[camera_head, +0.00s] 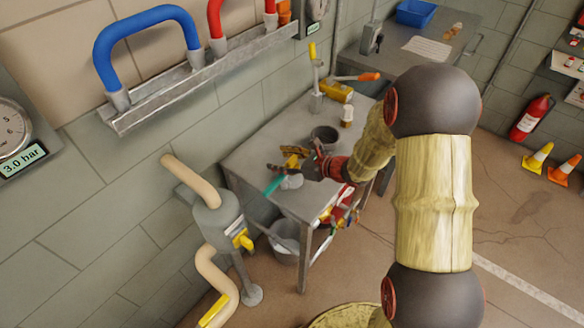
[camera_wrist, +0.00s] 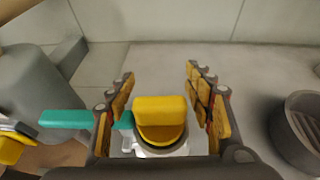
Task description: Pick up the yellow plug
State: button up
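The yellow plug (camera_wrist: 158,118) is upright in the lower middle of the wrist view, with a pale round part beneath it. My gripper (camera_wrist: 160,73) is open, one finger on each side of the plug, with visible gaps between the finger pads and the plug. The plug's lower part is partly hidden by my gripper's body. In the camera_head view my gripper (camera_head: 285,161) is low over the near part of the grey worktable (camera_head: 250,155); the plug cannot be clearly told apart from the fingers there.
A teal handle (camera_wrist: 65,119) lies left of the plug, passing close to the left finger. A dark round pot (camera_wrist: 298,135) stands to the right. A grey pipe fitting (camera_head: 216,215) stands beside the table's left edge. A white jar (camera_head: 347,116) stands farther back.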

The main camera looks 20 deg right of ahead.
jog(key=c, duration=1.2)
jog(key=shift+c, duration=0.2)
